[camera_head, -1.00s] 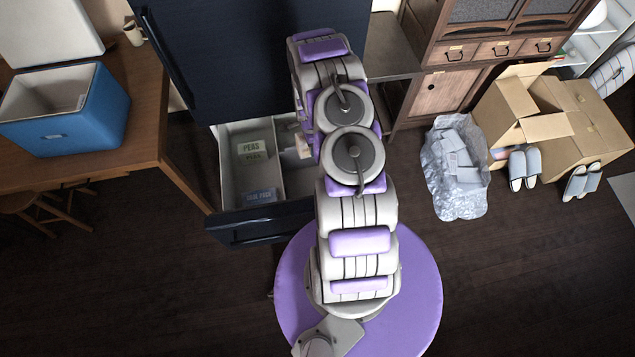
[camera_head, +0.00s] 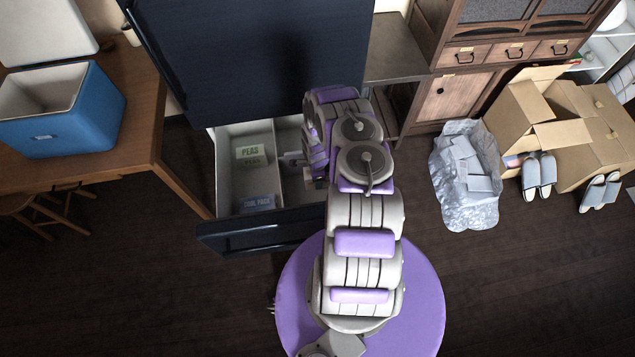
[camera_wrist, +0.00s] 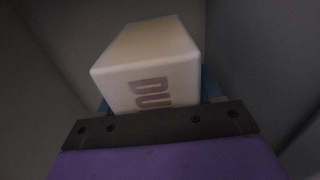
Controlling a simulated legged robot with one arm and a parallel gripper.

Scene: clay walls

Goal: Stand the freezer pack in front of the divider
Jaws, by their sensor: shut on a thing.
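A blue pack (camera_head: 257,203), its label reading like "COOL PACK", is in the front of the left compartment of the open drawer. A pale divider (camera_head: 279,170) splits the drawer into left and right compartments. My gripper (camera_wrist: 155,95) is shut on a white box (camera_wrist: 150,65) with dark letters "DU" showing. Bits of the blue fingers show on both sides of it. In the head view my gripper (camera_head: 294,158) is at the right compartment, right of the divider. The arm hides much of that compartment, and the held box is not clear there.
A green pack marked "PEAS" (camera_head: 250,152) is behind the blue pack. The drawer front (camera_head: 262,232) stands pulled out below the dark fridge (camera_head: 250,60). A blue cooler (camera_head: 62,115) sits open on the wooden table (camera_head: 145,120) at left. Dark floor is clear around my base.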

